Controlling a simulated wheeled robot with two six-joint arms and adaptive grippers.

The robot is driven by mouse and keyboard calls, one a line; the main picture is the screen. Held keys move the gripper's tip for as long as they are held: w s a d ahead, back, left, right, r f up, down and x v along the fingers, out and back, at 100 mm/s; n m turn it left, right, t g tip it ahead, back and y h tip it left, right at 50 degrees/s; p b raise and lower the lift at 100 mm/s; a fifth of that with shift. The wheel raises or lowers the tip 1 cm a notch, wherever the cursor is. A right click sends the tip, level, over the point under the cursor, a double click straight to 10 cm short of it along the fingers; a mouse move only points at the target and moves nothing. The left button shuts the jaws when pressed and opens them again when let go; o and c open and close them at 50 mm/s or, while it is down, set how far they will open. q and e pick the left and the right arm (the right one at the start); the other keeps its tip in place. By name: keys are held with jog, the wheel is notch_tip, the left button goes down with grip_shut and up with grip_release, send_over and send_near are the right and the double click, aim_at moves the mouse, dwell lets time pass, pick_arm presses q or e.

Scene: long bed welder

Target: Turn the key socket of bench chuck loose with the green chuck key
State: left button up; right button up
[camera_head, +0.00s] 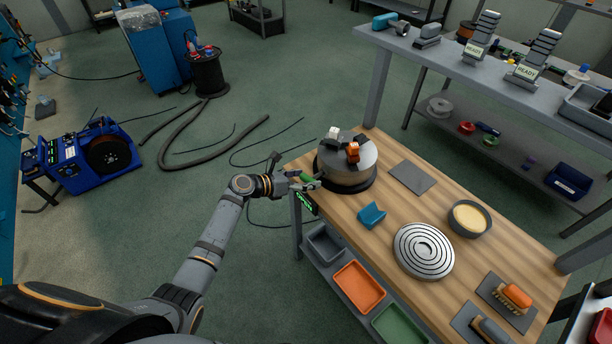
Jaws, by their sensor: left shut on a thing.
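The bench chuck (346,163) is a grey metal cylinder on a dark base at the far left corner of the wooden bench. Its top carries a white jaw, a dark jaw and an orange jaw. My left gripper (304,182) is shut on the green chuck key (309,178), at the chuck's left side. The key's tip points toward the chuck's side wall. The key socket is too small or hidden, and I cannot tell whether the key sits in it. My right gripper is not in view.
Orange (359,287) and green (400,324) trays sit below. A grey shelf (470,75) stands behind.

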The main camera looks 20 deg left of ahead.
pick_arm(q)
jog(key=shift+w+n, duration=0.1)
jog(key=shift+n, duration=0.3)
jog(key=shift+h, duration=0.3)
jog(key=shift+a+r+n+g+p, duration=0.1)
jog(key=shift+r+n+g+p, duration=0.05)
jog(key=shift+n+g+p, duration=0.3)
jog(key=shift+w+f+n+h, duration=0.15)
jog(key=shift+f+n+h, duration=0.05)
jog(key=shift+n+h, duration=0.45)
jog(key=shift+w+a+f+n+h+b, duration=0.1)
jog(key=shift+n+h+b, duration=0.45)
jog(key=shift+n, duration=0.55)
jog(key=shift+g, duration=0.25)
jog(key=shift+r, duration=0.2)
